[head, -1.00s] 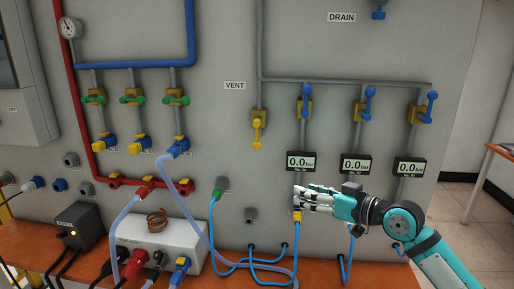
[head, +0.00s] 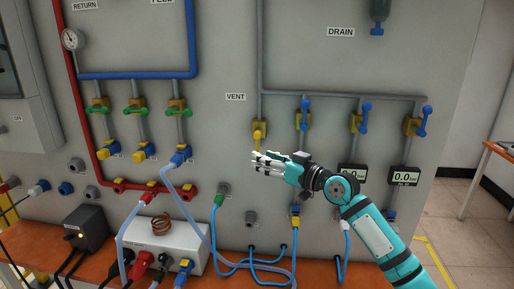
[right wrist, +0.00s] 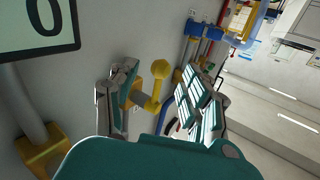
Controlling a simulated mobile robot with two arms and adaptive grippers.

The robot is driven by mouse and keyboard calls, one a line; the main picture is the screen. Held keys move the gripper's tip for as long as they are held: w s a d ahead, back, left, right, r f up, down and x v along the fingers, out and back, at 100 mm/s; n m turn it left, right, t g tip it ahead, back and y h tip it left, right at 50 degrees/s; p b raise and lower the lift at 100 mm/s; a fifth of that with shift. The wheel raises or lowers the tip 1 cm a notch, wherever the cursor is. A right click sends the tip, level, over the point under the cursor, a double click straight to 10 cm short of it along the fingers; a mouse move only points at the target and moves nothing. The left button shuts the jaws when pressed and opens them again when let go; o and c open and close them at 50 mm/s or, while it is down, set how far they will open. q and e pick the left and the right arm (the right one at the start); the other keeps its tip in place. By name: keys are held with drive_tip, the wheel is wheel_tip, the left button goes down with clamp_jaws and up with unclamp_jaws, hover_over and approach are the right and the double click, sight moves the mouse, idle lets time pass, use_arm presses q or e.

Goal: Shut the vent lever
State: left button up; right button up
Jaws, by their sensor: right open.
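The vent lever (head: 259,135) is the yellow handle on the brass valve below the VENT label (head: 235,97). It points down along the pipe in the head view. My right gripper (head: 256,163) is in front of the panel with its fingers pointing left, at the lower end of the lever. In the right wrist view the lever (right wrist: 157,90), with its round yellow knob, shows between the two open fingers. Contact cannot be told. My left gripper is not in view.
Several valves with blue levers (head: 364,116) stand to the right of the vent lever. A pressure display (head: 405,178) is right of my arm, and another is partly hidden behind it. Blue hoses (head: 262,262) hang below. Green-handled valves (head: 138,105) are at the left.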

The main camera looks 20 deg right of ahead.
drive_tip(key=shift+p+x, duration=0.35)
drive_tip(key=shift+x, duration=1.45)
drive_tip(key=shift+s, duration=0.1)
clamp_jaws()
